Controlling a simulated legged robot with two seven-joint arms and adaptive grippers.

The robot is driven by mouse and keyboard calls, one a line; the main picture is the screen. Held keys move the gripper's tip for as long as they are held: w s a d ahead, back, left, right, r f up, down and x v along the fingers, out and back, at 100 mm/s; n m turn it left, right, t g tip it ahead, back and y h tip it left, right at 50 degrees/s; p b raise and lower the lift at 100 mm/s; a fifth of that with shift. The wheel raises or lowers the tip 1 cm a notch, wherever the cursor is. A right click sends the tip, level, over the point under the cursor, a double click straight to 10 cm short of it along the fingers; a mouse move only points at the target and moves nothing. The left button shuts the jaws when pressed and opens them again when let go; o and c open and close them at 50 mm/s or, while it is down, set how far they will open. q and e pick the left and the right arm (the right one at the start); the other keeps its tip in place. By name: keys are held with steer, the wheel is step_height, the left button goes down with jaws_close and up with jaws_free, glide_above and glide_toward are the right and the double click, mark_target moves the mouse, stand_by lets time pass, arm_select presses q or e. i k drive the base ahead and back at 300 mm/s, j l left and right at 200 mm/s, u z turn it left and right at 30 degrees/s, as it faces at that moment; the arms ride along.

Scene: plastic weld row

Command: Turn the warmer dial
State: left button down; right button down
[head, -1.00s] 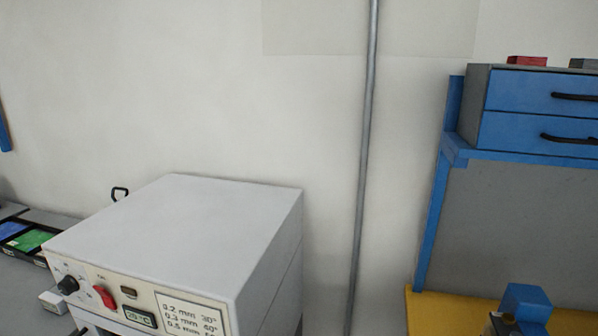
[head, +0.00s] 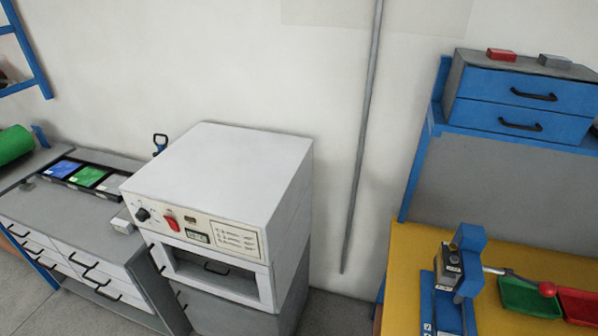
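The warmer (head: 226,170) is a white box-shaped cabinet in the middle left of the head view. Its front panel carries a round black dial (head: 143,214) at the left end. Right of the dial are a red switch (head: 171,220), a small display (head: 197,237) and a printed settings chart (head: 235,239). Below the panel is a front opening or window with a dark handle (head: 215,268). The dial's exact setting is too small to read. Neither of my grippers is in view.
A grey drawer bench (head: 75,214) with blue, green and grey trays stands left of the warmer. A yellow bench (head: 405,262) with a blue lever press (head: 462,265) and red and green bins is at the right. Grey floor (head: 335,312) shows between them.

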mark_target(142, 215)
steer(key=u, duration=1.3)
